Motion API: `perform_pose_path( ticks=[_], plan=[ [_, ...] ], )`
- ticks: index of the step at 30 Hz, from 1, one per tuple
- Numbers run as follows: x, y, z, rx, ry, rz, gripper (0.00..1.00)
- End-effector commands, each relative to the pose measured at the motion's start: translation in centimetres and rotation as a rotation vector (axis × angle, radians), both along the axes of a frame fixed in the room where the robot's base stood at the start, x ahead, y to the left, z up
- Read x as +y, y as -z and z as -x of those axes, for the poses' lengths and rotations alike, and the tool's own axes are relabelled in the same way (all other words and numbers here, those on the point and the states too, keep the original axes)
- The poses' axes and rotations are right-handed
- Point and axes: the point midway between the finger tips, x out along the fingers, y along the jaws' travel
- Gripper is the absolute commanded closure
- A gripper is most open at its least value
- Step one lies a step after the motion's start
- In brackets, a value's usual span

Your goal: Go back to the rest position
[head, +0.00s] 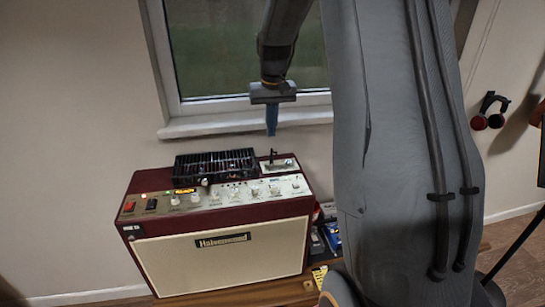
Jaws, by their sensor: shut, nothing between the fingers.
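My gripper (272,120) hangs in front of the window, pointing down. The amplifier's top panel has a row of knobs, a red switch and a small lit lamp. My arm comes down from the top of the picture, and a large grey part of my own body covers the right of the middle.
A black slotted rack (215,165) sits at the back of the amplifier's top. The amplifier stands on a wooden bench (262,295). Small boxes (330,235) lie to its right, partly hidden. A window sill (240,121) juts out behind. Headphones (488,112) hang on the right wall.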

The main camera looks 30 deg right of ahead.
Motion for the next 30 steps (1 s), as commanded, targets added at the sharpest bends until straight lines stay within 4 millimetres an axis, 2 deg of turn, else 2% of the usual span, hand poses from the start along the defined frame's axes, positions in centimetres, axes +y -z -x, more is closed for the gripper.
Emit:
perform_pose_path(
  ticks=[13,17,20,24,27,30],
  plan=[
    [0.0,0.0,0.0,0.001,0.000,0.000,1.00],
    [1.4,0.8,0.9,0.004,-0.017,-0.002,1.00],
    [4.2,2.7,3.1,0.007,-0.054,-0.002,1.00],
    [9.5,6.7,8.6,0.014,-0.128,-0.004,1.00],
    [12.5,9.3,12.8,0.016,-0.180,-0.005,1.00],
    [14.5,11.5,16.5,0.019,-0.219,-0.005,1.00]
  ],
)
